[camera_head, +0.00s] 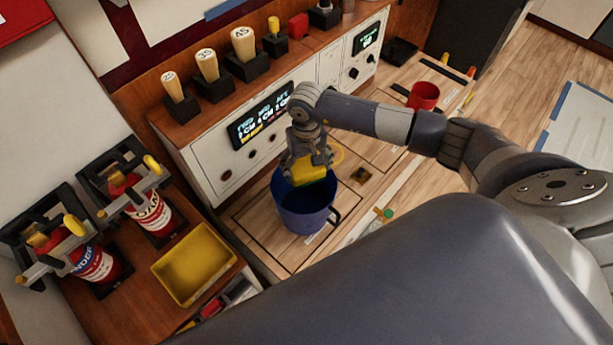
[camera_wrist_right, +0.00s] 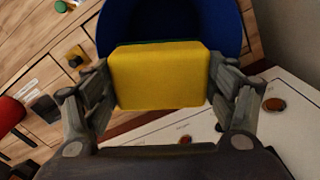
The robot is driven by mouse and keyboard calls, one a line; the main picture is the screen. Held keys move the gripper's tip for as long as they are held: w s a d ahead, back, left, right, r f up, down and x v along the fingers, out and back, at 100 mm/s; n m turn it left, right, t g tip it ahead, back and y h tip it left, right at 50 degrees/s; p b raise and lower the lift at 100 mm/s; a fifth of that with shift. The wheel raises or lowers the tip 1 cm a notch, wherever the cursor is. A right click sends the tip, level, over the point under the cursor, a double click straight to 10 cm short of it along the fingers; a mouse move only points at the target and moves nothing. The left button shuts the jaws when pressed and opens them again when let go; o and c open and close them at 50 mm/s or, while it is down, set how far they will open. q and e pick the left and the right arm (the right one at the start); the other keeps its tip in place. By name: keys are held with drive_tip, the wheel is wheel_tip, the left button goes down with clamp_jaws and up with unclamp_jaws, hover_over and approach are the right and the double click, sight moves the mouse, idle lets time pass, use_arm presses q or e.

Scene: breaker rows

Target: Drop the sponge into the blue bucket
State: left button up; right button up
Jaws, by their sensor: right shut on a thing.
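The yellow sponge (camera_head: 311,172) is held between the fingers of my right gripper (camera_head: 307,160), over the blue bucket (camera_head: 305,216). In the right wrist view the sponge (camera_wrist_right: 160,76) sits between both fingers of my right gripper (camera_wrist_right: 160,108), which is shut on it. The blue bucket (camera_wrist_right: 223,22) shows behind the sponge there, with its dark inside partly hidden. In the head view the bucket stands upright on the wooden surface below the gripper, with a dark handle at its right side. My left gripper is not in view.
A white panel (camera_head: 222,160) with knobs and displays stands behind the bucket. A yellow tray (camera_head: 194,264) and two red bottles in black holders are at left. A red mug (camera_head: 423,96) stands farther right. Small items lie right of the bucket.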

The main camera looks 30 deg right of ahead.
drive_tip(key=shift+f+b, duration=0.6)
drive_tip(key=shift+f, duration=1)
drive_tip(key=o, duration=1)
drive_tip(key=shift+r, duration=0.3)
wheel_tip(320, 180, up, 12)
drive_tip(key=shift+f, duration=0.25)
